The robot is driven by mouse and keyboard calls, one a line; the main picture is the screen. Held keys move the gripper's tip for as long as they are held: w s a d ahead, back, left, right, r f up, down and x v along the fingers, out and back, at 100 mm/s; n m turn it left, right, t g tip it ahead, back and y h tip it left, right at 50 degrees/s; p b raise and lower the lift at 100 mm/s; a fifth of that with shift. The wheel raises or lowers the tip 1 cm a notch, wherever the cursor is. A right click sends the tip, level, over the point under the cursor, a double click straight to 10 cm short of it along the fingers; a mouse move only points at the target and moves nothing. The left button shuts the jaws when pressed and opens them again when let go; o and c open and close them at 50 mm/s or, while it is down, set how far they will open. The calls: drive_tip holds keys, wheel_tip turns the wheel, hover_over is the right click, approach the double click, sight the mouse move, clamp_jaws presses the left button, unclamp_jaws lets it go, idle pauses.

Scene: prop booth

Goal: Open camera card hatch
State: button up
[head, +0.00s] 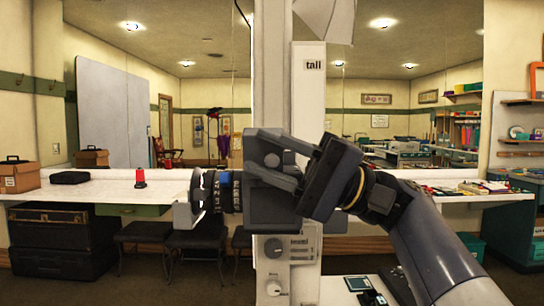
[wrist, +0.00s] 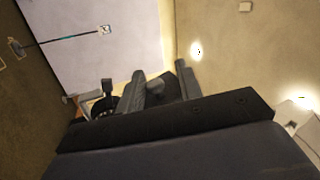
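The camera (head: 268,214) is a dark grey body on the white column, with its lens (head: 228,191), ringed in blue and with white markings, pointing left. My gripper (head: 282,160) comes in from the right, close against the camera's upper side. In the wrist view my gripper (wrist: 160,86) has its two fingers apart, with a dark knob-like part of the camera (wrist: 155,90) showing between them. I cannot tell whether the fingers touch the camera. The card hatch cannot be made out; my gripper covers part of the camera's right side.
The white column (head: 308,100) marked "tall" stands behind the camera, with a control panel (head: 290,250) below. A long white counter (head: 110,188) runs behind, holding a red spool (head: 140,178), a black case (head: 70,177) and a brown box (head: 20,177). Stools (head: 195,240) stand beneath.

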drive_tip(key=shift+d, duration=0.1)
drive_tip(key=v, duration=1)
drive_tip(key=shift+d+f, duration=0.15)
drive_tip(key=shift+d, duration=0.2)
